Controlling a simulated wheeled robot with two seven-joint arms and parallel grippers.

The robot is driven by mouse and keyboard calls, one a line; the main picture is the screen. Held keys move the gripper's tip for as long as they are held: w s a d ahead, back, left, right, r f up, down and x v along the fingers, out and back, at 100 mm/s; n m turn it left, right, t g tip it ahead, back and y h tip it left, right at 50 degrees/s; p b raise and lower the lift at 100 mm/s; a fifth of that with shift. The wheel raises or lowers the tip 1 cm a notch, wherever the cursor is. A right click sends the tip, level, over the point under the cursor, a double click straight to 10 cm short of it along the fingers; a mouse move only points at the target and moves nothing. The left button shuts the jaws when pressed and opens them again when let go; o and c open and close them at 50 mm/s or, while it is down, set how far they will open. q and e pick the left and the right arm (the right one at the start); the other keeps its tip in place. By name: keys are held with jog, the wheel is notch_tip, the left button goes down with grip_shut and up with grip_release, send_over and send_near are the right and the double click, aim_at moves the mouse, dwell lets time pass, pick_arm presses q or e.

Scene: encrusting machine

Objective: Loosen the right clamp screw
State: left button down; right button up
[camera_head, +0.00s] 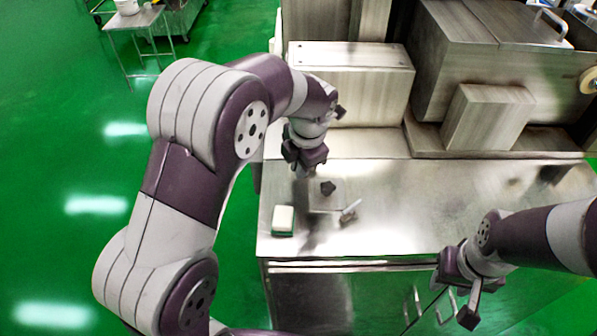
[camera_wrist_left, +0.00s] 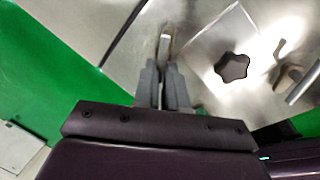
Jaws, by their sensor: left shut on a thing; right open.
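A dark star-shaped knob (camera_head: 328,188) lies on a thin metal plate on the steel worktop; it also shows in the left wrist view (camera_wrist_left: 232,67). My left gripper (camera_head: 303,172) is low over the worktop, just left of and behind this knob, apart from it. In the left wrist view its fingers (camera_wrist_left: 163,80) are close together on a narrow metal piece (camera_wrist_left: 165,44). I cannot tell whether that piece is a clamp screw; the arm hides it in the head view. My right gripper (camera_head: 457,294) is open and empty beyond the front edge of the worktop.
A white and green block (camera_head: 283,220) and a small tool with a light handle (camera_head: 349,211) lie near the front left of the worktop (camera_head: 400,215). Steel machine housings (camera_head: 352,82) stand behind. The middle and right of the worktop are mostly clear.

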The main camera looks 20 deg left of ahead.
aim_at(310, 185)
pick_arm(q)
jog(key=shift+w+d+r+n+b, duration=0.15)
jog(key=shift+n+b, duration=0.3)
jog(key=shift+n, duration=0.25)
jog(key=c, duration=1.2)
grip_release()
jog(key=shift+d, duration=0.15)
jog(key=shift+r, duration=0.35)
jog(key=r+p, duration=0.3)
jog(key=r, duration=0.1)
jog(key=s+d+r+p, duration=0.1)
jog(key=r+p, duration=0.2)
jog(key=d+r+p, duration=0.1)
jog(key=r+p, duration=0.2)
jog(key=r, duration=0.1)
jog(key=shift+s+r, duration=0.25)
jog(key=shift+r, duration=0.1)
